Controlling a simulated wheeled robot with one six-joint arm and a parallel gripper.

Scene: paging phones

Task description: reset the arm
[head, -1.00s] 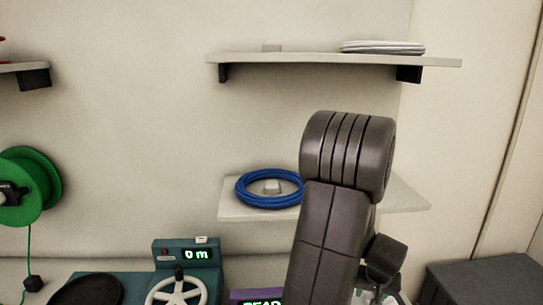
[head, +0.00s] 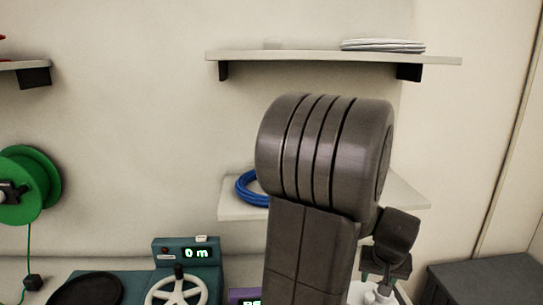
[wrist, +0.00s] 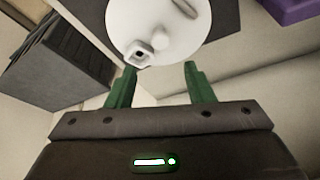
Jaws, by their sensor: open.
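My gripper (wrist: 160,67) shows in the wrist view with its two green fingers apart and nothing between them. A white round thing (wrist: 185,30) with small white parts on it lies beyond the fingertips; I cannot tell whether it touches them. In the head view my dark arm stands upright in the middle and covers part of the lower shelf.
A blue cable coil (head: 248,188) lies on the lower shelf (head: 405,198), partly hidden by my arm. The upper shelf (head: 300,57) holds white plates (head: 382,46). A green reel (head: 28,185) is at left. A teal device (head: 190,252) with a white handwheel (head: 176,293) stands below.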

